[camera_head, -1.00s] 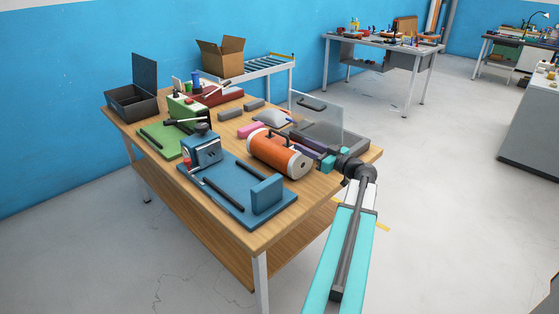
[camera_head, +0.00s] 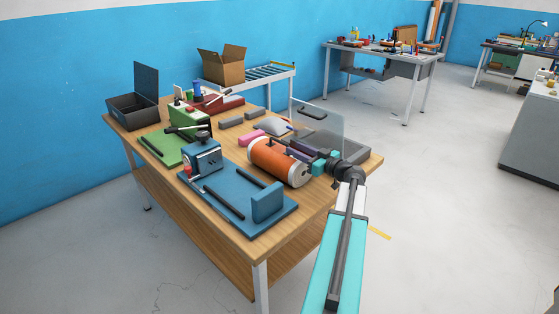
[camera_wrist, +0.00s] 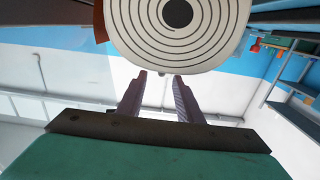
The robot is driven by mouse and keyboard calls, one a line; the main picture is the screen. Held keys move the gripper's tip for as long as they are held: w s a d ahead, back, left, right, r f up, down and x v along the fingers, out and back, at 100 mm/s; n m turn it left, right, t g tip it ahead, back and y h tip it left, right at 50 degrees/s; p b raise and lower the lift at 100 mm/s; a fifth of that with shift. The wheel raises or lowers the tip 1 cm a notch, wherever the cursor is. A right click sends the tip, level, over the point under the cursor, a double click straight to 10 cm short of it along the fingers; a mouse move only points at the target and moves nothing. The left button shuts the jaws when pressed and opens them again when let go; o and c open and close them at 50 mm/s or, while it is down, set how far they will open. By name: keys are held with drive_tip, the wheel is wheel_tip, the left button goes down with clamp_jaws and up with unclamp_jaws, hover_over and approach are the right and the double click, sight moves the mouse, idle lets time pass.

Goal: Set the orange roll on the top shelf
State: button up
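The orange roll (camera_head: 273,161) lies on its side on the wooden workbench, with a pale end facing right. In the wrist view its white spiral end (camera_wrist: 178,25) fills the top middle, with a dark round centre. My gripper (camera_head: 292,147) is at the roll's right, behind its pale end in the head view. In the wrist view the two fingers of my gripper (camera_wrist: 159,76) stand apart with nothing between them, just below the roll's end. Whether they touch the roll cannot be told. I cannot make out which surface is the top shelf.
Beside the roll are a blue vise base (camera_head: 240,200), a green machine (camera_head: 180,145) and a grey tray with a clear lid (camera_head: 318,125). The workbench (camera_head: 265,242) has a lower wooden shelf (camera_head: 195,220).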

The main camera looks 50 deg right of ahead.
sight(288, 145)
drive_tip(key=shift+w+d+p, duration=0.15)
drive_tip(key=shift+w+p, duration=0.25)
drive_tip(key=shift+w, duration=1.75)
drive_tip(key=shift+w+r+p, duration=0.1)
drive_tip(key=shift+w+p, duration=0.2)
drive_tip(key=shift+w, duration=0.15)
drive_tip(key=shift+w+p, duration=0.95)
drive_tip(key=shift+w, duration=1.25)
clamp_jaws()
